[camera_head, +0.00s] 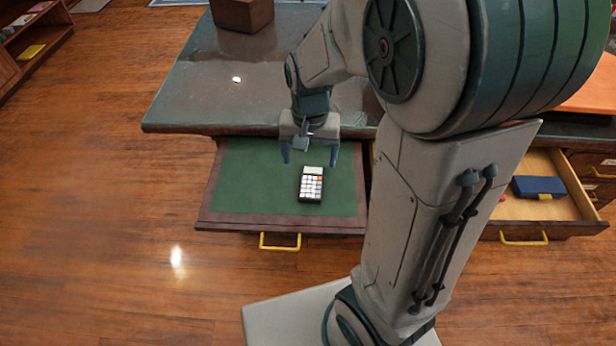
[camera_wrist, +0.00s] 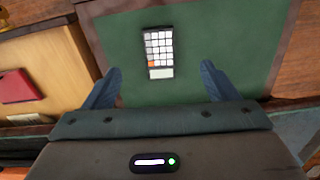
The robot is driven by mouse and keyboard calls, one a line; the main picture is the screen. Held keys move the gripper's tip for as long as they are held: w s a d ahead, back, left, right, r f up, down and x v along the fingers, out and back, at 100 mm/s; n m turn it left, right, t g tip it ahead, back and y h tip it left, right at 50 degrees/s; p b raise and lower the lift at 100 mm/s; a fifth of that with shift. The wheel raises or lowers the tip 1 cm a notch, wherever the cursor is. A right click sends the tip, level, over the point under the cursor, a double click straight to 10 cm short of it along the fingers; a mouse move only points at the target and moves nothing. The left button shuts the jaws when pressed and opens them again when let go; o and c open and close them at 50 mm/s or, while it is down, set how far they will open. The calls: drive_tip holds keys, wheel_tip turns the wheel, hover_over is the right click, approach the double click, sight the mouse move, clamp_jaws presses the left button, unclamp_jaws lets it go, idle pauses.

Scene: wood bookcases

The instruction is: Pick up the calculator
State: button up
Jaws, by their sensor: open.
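The calculator (camera_head: 311,184) is small and black with white keys and one orange key. It lies flat on the green surface of a pulled-out desk tray (camera_head: 240,180). In the wrist view the calculator (camera_wrist: 158,50) lies ahead of and between my fingertips, with its display end toward me. My gripper (camera_head: 309,158) is open and empty, above the tray and just behind the calculator in the head view. Both fingers also show in the wrist view (camera_wrist: 161,68), apart and not touching the calculator.
The dark desk top (camera_head: 215,85) overhangs behind the tray and carries a brown box (camera_head: 242,13). An open drawer (camera_head: 530,215) to the right holds a blue item (camera_head: 538,187). The tray's green surface around the calculator is clear. A bookcase (camera_head: 30,40) stands far left.

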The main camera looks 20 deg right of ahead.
drive_tip(key=b, duration=0.2)
hover_over(310, 193)
drive_tip(key=f, duration=0.8)
drive_tip(key=shift+s+a+f, duration=0.1)
drive_tip(key=shift+a+f, duration=0.1)
drive_tip(key=shift+f, duration=0.2)
drive_tip(key=shift+d+f+b, duration=0.15)
drive_tip(key=shift+f, duration=1.2)
drive_tip(key=shift+d+f+b, duration=0.1)
drive_tip(key=shift+f+b, duration=0.05)
drive_tip(key=shift+f, duration=1.15)
drive_tip(key=c, duration=1.1)
